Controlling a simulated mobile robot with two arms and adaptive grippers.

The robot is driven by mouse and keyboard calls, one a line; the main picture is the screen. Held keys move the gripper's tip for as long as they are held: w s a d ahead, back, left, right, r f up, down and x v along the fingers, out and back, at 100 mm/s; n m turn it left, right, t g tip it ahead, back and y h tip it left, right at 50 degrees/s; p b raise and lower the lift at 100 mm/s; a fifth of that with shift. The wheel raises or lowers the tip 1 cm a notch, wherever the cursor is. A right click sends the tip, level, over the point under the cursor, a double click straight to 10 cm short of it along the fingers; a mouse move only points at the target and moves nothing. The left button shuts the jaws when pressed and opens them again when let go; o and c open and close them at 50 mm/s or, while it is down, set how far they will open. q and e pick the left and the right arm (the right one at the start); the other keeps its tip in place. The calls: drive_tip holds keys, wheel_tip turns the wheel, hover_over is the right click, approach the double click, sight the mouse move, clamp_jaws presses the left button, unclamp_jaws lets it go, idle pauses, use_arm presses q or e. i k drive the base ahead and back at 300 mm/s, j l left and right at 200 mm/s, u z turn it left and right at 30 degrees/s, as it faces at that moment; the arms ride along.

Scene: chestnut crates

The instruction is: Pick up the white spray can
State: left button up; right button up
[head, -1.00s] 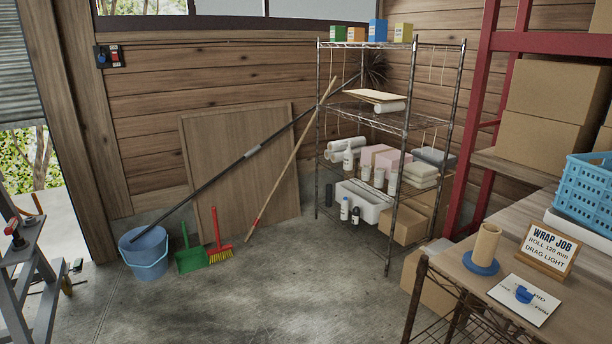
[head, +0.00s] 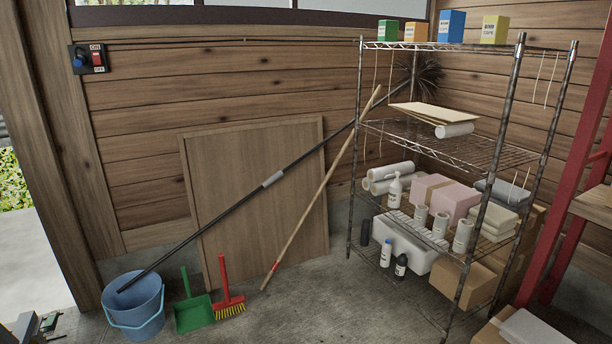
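A white spray bottle (head: 394,191) stands on the shelf above.
A blue bucket (head: 134,313), a green dustpan (head: 192,315) and a red brush (head: 226,300) stand left of the rack. A long pole (head: 220,212) and a wooden stick (head: 312,208) lean across. The concrete floor (head: 300,310) before the rack is clear.

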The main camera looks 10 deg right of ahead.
sight(385, 254)
drive_tip(key=i+l+z, duration=0.2)
drive_tip(key=i+z, duration=0.2)
drive_tip(key=i, duration=0.3)
drive_tip(key=i+z, duration=0.4)
drive_tip(key=i, duration=0.3)
drive_tip(key=i+j, duration=0.3)
drive_tip(key=i, duration=0.15)
